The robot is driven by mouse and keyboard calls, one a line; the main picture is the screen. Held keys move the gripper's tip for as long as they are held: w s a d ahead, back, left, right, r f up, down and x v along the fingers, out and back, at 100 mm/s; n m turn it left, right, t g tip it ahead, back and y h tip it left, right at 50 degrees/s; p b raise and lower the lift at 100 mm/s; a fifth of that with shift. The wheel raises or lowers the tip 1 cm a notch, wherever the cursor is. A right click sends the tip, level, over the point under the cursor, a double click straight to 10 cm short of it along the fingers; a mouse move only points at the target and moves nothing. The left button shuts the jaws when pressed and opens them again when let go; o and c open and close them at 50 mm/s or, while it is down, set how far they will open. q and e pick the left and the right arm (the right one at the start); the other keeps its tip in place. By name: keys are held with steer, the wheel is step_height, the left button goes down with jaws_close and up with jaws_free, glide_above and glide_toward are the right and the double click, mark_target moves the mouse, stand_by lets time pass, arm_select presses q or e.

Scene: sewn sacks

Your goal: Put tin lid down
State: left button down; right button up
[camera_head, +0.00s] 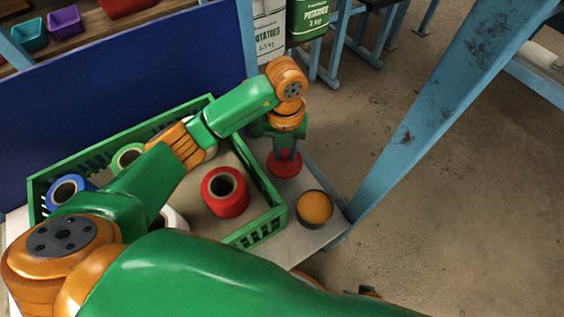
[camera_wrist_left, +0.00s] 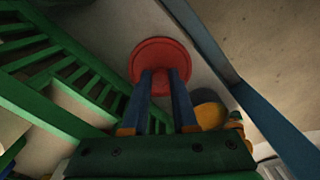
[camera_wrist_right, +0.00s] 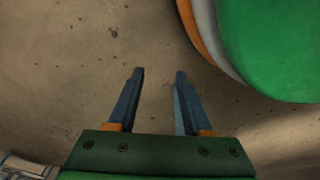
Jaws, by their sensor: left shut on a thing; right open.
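The red round tin lid (camera_head: 284,164) is at the right of the green crate, over the pale tabletop. My left gripper (camera_head: 286,153) points down and is shut on the lid's middle. In the left wrist view the red lid (camera_wrist_left: 160,58) sits between the two fingertips (camera_wrist_left: 160,75). I cannot tell whether the lid touches the table. An open round tin (camera_head: 314,208) with an orange-yellow top surface stands in front of the lid, near the table's corner. My right gripper (camera_wrist_right: 158,75) is open and empty above the bare floor.
The green crate (camera_head: 262,238) fills most of the table and holds a red spool (camera_head: 225,190), a blue spool (camera_head: 68,190) and others. A blue post (camera_head: 440,110) rises by the table's right corner. The pale tabletop (camera_head: 300,240) is bare around the tin.

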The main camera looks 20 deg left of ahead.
mark_target(285, 156)
arm_select(q)
step_height(285, 156, down, 4)
steer(key=shift+f+b, duration=0.1)
steer(key=shift+b, duration=0.45)
steer(key=shift+a+f, duration=0.1)
steer(key=shift+f, duration=0.1)
steer(key=shift+r, duration=0.1)
arm_select(e)
steer(key=shift+w+a+r, duration=0.2)
steer(key=shift+w+r, duration=0.25)
steer(key=shift+w, duration=0.05)
steer(key=shift+w+a+r, duration=0.15)
steer(key=shift+w+r, duration=0.25)
steer(key=shift+w, duration=0.1)
arm_select(q)
steer(key=shift+f, duration=0.2)
arm_select(e)
steer(key=shift+w+r, duration=0.1)
arm_select(q)
steer(key=c, duration=0.7)
jaws_free()
steer(key=shift+r, duration=0.1)
